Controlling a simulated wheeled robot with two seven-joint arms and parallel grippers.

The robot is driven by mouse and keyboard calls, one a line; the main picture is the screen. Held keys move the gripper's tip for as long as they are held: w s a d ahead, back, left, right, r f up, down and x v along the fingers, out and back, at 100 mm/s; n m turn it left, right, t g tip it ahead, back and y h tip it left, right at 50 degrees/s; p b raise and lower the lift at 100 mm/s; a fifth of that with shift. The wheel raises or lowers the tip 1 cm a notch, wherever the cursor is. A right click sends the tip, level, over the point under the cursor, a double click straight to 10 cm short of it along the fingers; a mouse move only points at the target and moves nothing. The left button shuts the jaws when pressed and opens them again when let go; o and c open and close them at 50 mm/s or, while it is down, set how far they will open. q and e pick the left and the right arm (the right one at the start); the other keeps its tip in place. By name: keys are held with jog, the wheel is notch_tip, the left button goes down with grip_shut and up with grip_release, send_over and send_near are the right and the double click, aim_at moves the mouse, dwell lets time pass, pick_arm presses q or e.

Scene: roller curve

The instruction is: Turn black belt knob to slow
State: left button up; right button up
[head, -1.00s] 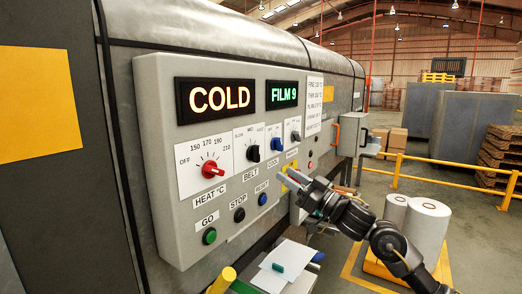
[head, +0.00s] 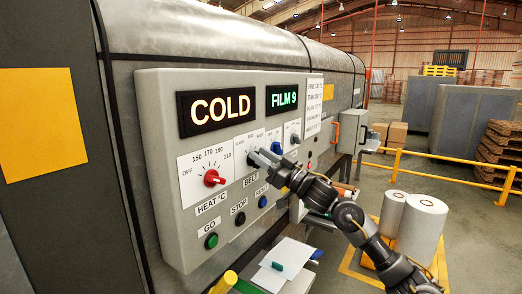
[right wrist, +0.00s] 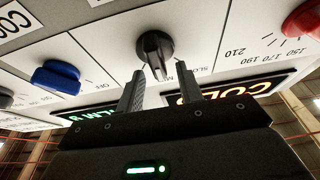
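The black belt knob (right wrist: 154,52) shows in the right wrist view on its white dial plate, with SLOW printed to its right. In the head view the same knob (head: 253,158) sits above the BELT label, partly covered by my right gripper (head: 262,157). In the wrist view my right gripper (right wrist: 160,92) is open, its two fingers pointing at the knob from either side with the knob just beyond the tips. I cannot tell whether they touch it. My left gripper is not in view.
The red heat knob (head: 212,178) is left of the belt knob and the blue cool knob (head: 276,148) is right. The STOP button (head: 240,218) and GO button (head: 211,241) sit below. Displays read COLD (head: 217,110) and FILM 9 (head: 282,98).

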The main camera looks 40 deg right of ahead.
jog(key=shift+w+a+r, duration=0.15)
jog(key=shift+w, duration=0.2)
jog(key=shift+c, duration=0.5)
grip_shut()
jog(key=shift+f+n, duration=0.2)
jog(key=shift+n, duration=0.3)
jog(key=shift+s+a+f+n+g+y+b, duration=0.15)
jog(key=shift+n+g+y+b, duration=0.5)
jog(key=shift+n, duration=1.05)
jog(key=shift+a+n+g+y+b, duration=0.25)
jog(key=shift+n+g+y+b, duration=0.4)
jog(key=shift+n, duration=1.05)
jog(key=shift+s+a+f+n+g+y+b, duration=0.1)
jog(key=shift+a+n+g+y+b, duration=0.2)
jog(key=shift+n+y, duration=1)
jog(key=shift+d+n+h, duration=0.1)
jog(key=shift+n+h, duration=0.2)
jog(key=shift+n, duration=0.3)
